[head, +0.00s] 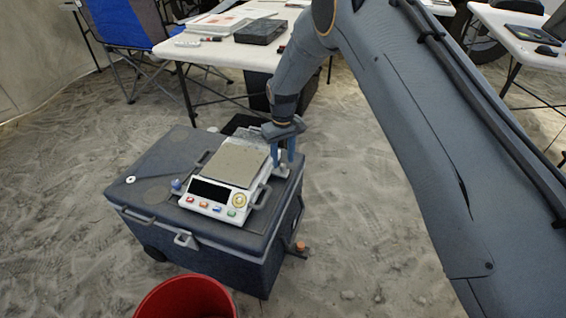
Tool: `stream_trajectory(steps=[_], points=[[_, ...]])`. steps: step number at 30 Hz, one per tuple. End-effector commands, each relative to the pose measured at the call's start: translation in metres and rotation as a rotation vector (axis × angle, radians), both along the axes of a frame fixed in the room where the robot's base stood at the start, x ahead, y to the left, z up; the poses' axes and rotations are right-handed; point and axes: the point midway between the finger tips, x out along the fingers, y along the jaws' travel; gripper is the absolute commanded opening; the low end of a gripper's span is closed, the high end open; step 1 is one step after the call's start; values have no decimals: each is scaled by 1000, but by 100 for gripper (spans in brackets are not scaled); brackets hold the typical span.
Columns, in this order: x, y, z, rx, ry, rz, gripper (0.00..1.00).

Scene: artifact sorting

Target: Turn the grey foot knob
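A white balance (212,190) with a flat grey-tan pan, a dark display and several coloured buttons stands on a dark grey lidded case. A pale grey foot knob (282,171) seems to show at the balance's right rear corner, partly hidden by my fingers. My gripper (283,166) points down at that corner, with its two blue fingers apart and their tips around or just beside the knob. I cannot tell whether they touch it. A blue knob (177,185) shows at the balance's left front corner.
The case (150,170) stands on sandy ground with free lid space left of the balance. A red bucket (186,300) is in front. A white table (225,50) with a dark box and papers is behind, with a blue folding chair (125,22) to its left.

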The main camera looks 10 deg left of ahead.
Motion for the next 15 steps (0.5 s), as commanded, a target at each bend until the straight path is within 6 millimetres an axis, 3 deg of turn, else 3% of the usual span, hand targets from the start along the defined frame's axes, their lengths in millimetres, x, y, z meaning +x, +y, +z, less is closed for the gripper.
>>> stream_trajectory(steps=[6,15], points=[[0,0,-19,0,0,-1,37],[0,0,-21,0,0,-1,37]])
